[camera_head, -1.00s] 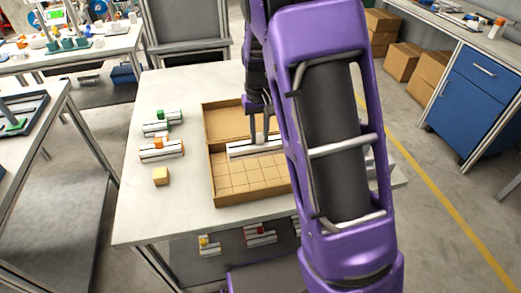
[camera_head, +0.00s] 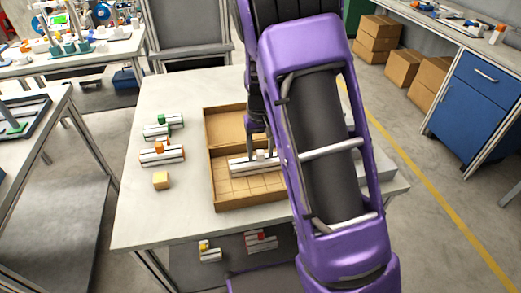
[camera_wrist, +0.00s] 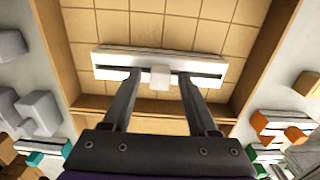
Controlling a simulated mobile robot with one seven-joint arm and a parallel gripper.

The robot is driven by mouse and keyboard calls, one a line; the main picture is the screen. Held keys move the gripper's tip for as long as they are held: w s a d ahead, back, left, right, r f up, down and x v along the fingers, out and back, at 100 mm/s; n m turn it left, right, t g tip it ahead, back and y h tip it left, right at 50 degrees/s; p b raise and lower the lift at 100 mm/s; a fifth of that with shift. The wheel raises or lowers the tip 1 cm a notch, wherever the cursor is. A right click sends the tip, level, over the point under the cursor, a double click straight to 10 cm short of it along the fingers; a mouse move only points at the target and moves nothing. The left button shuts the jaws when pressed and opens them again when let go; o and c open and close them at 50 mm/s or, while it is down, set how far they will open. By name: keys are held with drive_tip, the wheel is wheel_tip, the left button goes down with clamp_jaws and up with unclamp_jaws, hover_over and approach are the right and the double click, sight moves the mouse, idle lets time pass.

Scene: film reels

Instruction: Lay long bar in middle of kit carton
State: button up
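The long bar (camera_head: 240,167) is pale with a dark lengthwise groove and a small white block on its middle. It is low inside the kit carton (camera_head: 250,205), over the gridded floor of the front compartment, nearer the divider. The wrist view shows the bar (camera_wrist: 110,66) running level across the compartment; whether it fully touches the floor is hard to tell. My gripper (camera_wrist: 159,76) is open, its fingertips on either side of the white block with gaps to it. My arm hides the bar's right end and the carton's right side in the head view.
Left of the carton on the table stand a green-topped piece (camera_head: 164,125), an orange-topped piece (camera_head: 162,152) and a tan cube (camera_head: 161,180). The carton's rear compartment (camera_head: 225,122) looks empty where visible. More parts (camera_head: 260,241) lie below the table's front edge.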

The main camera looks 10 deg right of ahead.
sight(260, 152)
wheel_tip(260, 152, up, 12)
drive_tip(key=p, duration=0.1)
drive_tip(key=shift+r+p, duration=0.2)
drive_tip(key=shift+p, duration=0.1)
idle(0.3)
idle(0.4)
